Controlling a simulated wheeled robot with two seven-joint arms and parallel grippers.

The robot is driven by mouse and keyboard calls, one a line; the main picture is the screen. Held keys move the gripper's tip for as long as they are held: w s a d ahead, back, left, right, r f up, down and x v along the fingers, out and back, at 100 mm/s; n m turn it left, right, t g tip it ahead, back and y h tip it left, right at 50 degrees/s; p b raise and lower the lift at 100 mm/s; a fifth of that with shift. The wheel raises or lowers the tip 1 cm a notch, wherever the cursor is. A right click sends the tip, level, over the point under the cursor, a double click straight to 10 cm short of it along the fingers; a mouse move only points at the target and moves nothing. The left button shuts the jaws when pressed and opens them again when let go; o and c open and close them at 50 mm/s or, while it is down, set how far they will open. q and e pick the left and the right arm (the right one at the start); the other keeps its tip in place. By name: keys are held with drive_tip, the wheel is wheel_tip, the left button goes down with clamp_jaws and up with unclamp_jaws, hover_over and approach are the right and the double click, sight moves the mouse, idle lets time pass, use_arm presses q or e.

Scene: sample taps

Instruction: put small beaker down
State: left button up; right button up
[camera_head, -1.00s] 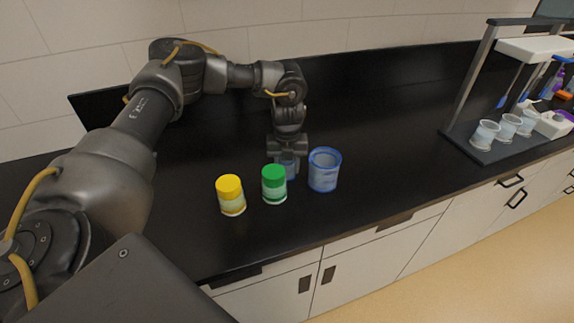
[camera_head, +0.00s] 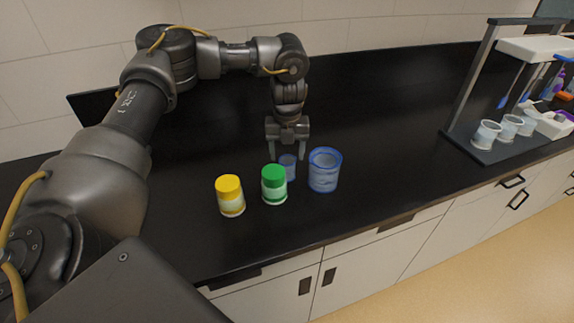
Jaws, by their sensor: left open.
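The small beaker (camera_head: 288,168) is clear with a blue tint and stands upright on the black bench, partly hidden behind the green-capped jar (camera_head: 274,184). My left gripper (camera_head: 287,154) is above it, pointing down, with its fingers apart and their tips near the beaker's rim level. The fingers do not press on the beaker. My right gripper is not in view.
A larger blue-tinted beaker (camera_head: 324,171) stands just right of the small one. A yellow-capped jar (camera_head: 230,195) is left of the green one. The bench between is clear.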

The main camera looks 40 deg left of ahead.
use_arm(q)
wheel_tip(320, 180, up, 6)
drive_tip(key=shift+r, duration=0.25)
drive_tip(key=shift+o, duration=0.5)
